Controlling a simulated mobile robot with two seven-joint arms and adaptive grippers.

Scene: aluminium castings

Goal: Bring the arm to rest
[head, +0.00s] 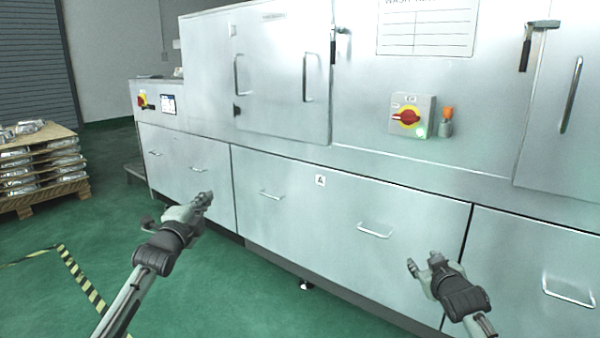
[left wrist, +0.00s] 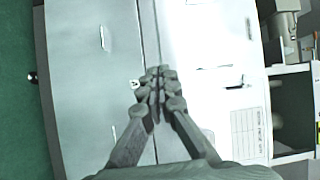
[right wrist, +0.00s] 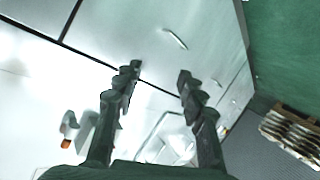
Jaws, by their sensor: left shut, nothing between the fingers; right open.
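My left gripper (head: 204,201) is raised over the green floor in front of the steel machine, at the left of the head view. Its fingers are closed together with nothing between them, as the left wrist view (left wrist: 158,88) shows. My right gripper (head: 424,264) is in front of the machine's lower panels at the right of the head view. Its fingers stand apart and empty, also in the right wrist view (right wrist: 158,80). No gap or contact between either gripper and the machine can be judged exactly.
A long steel machine (head: 285,165) with panel handles and a red rotary switch (head: 407,117) spans the view. A pallet stack of castings (head: 42,160) stands at the left. Yellow-black tape (head: 80,280) marks the green floor (head: 215,300), which is clear near the left arm.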

